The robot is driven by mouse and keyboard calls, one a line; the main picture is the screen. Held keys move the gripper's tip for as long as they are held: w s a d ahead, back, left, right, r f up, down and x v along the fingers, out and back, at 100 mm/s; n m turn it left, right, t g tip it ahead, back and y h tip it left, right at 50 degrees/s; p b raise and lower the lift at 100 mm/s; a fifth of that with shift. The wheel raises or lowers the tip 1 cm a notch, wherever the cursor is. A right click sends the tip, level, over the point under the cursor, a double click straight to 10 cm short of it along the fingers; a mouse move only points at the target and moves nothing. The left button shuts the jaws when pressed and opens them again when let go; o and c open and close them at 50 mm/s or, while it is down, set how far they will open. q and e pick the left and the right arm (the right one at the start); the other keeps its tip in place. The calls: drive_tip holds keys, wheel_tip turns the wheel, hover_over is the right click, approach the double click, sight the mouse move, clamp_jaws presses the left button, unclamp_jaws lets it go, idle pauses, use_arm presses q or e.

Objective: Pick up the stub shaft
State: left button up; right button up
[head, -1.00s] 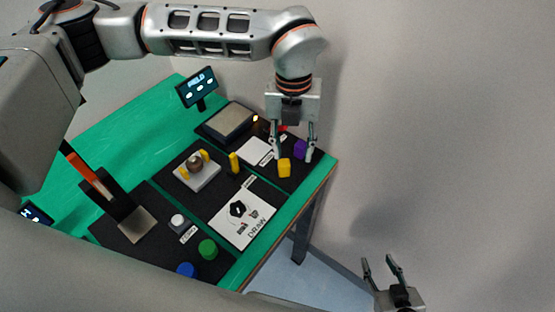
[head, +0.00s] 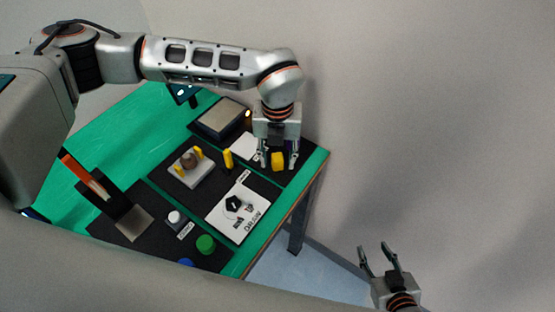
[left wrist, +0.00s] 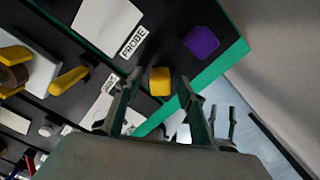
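No part is labelled stub shaft, and I cannot tell for certain which one it is. A yellow block (head: 278,161) lies on the black mat near the table's right corner. It also shows in the left wrist view (left wrist: 160,81). My left gripper (head: 278,164) is open above the mat, with its fingers either side of the yellow block in the picture; contact is not visible. A brown round part (head: 189,160) sits in a pale fixture (head: 188,178) between yellow posts. My right gripper (head: 378,258) is open and empty, off the table's right side.
A purple block (left wrist: 201,41) lies on the mat beyond the yellow one. A yellow upright piece (head: 228,158) stands near the fixture. A white drawing sheet (head: 222,222), a grey-topped box (head: 222,117) and blue and green buttons (head: 205,243) are also on the table. The table edge is close.

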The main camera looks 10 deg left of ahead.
use_arm(q)
drive_tip(key=shift+c, duration=0.5)
clamp_jaws()
